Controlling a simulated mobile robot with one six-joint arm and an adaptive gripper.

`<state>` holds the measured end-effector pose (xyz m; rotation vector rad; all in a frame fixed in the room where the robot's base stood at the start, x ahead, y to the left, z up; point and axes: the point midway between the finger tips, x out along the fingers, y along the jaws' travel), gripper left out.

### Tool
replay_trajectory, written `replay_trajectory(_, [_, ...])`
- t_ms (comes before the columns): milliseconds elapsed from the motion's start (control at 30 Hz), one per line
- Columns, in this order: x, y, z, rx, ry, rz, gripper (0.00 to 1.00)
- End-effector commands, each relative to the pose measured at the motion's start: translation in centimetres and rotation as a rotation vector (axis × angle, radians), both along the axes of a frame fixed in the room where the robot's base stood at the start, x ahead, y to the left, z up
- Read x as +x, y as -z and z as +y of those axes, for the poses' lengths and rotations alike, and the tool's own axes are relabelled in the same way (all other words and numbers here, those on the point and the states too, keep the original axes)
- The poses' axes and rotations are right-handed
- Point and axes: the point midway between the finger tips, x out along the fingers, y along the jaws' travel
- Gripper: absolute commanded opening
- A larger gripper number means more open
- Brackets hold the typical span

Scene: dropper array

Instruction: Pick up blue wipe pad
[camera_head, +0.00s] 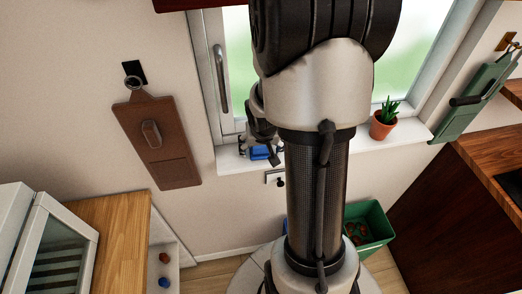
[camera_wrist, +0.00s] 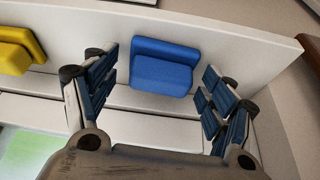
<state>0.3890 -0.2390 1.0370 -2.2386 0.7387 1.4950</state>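The blue wipe pad (camera_wrist: 163,66) rests on the white window sill. In the wrist view it lies between the two fingers of my gripper (camera_wrist: 157,68). The fingers are spread wide, with a gap on each side of the pad. In the head view the pad (camera_head: 261,153) shows as a small blue patch on the sill, just below my gripper (camera_head: 259,150); my arm covers much of the area to its right.
A yellow pad (camera_wrist: 17,48) sits on the sill to the left in the wrist view. A potted plant (camera_head: 384,120) stands on the sill at right. A brown clipboard (camera_head: 157,140) hangs on the wall. A green bin (camera_head: 375,238) is on the floor.

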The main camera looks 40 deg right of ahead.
Motion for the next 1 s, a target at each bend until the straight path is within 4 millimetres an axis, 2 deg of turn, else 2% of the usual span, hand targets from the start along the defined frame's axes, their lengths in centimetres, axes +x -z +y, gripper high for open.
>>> replay_trajectory(67, [0.0,0.0,0.0,0.0,0.0,0.0,0.68])
replay_trajectory(500, [0.0,0.0,0.0,0.0,0.0,0.0,0.38])
replay_trajectory(767, [0.0,-0.2,0.0,0.0,0.0,0.0,0.38])
replay_trajectory(867, [0.0,-1.2,0.0,-0.001,-0.001,-0.001,0.38])
replay_trajectory(1000, [0.1,-3.9,0.0,-0.001,0.001,-0.003,0.38])
